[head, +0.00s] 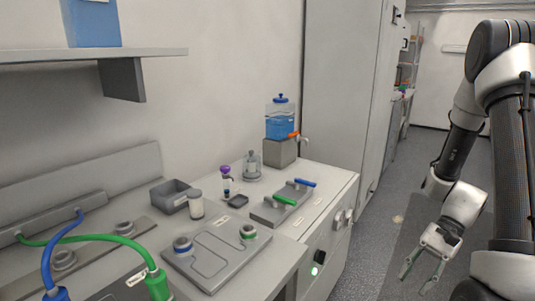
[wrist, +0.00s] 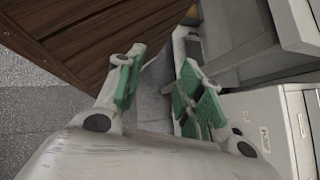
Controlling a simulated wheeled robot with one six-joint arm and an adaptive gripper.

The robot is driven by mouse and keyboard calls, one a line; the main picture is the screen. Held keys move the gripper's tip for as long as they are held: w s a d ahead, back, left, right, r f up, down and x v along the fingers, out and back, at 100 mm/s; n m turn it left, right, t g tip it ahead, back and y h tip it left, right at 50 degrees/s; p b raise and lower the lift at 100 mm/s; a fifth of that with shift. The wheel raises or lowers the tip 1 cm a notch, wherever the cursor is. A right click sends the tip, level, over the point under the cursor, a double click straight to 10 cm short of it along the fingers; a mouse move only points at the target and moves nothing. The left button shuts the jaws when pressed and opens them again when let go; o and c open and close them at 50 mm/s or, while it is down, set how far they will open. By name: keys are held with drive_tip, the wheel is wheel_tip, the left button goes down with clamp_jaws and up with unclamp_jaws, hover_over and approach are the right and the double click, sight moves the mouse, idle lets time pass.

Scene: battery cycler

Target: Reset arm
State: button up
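My gripper (head: 423,270) hangs over the aisle floor to the right of the bench in the head view, with its fingers pointing down. In the wrist view my gripper (wrist: 157,95) shows its two green-padded fingers spread apart with nothing between them. It touches nothing that I can see. My arm comes down from the upper right of the head view and is bent, clear of the bench.
The bench (head: 330,178) holds a grey plate (head: 215,262), a bin (head: 172,194), a valve block (head: 270,212) and a blue-filled jug (head: 281,122). Blue and green cables (head: 100,238) arch at left. A brown wooden surface (wrist: 85,35) fills the wrist view's upper left.

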drive_tip(key=s+r+n+t+h, duration=0.3)
drive_tip(key=r+n+t+h, duration=0.1)
drive_tip(key=r, duration=0.9)
drive_tip(key=s+r+n+t+h, duration=0.3)
drive_tip(key=r+n+t+h, duration=0.1)
drive_tip(key=r, duration=0.9)
drive_tip(key=shift+s+r+n+t, duration=0.2)
drive_tip(key=shift+n+t, duration=0.4)
drive_tip(key=shift+n, duration=0.5)
drive_tip(key=shift+s, duration=0.2)
drive_tip(key=shift+c, duration=0.3)
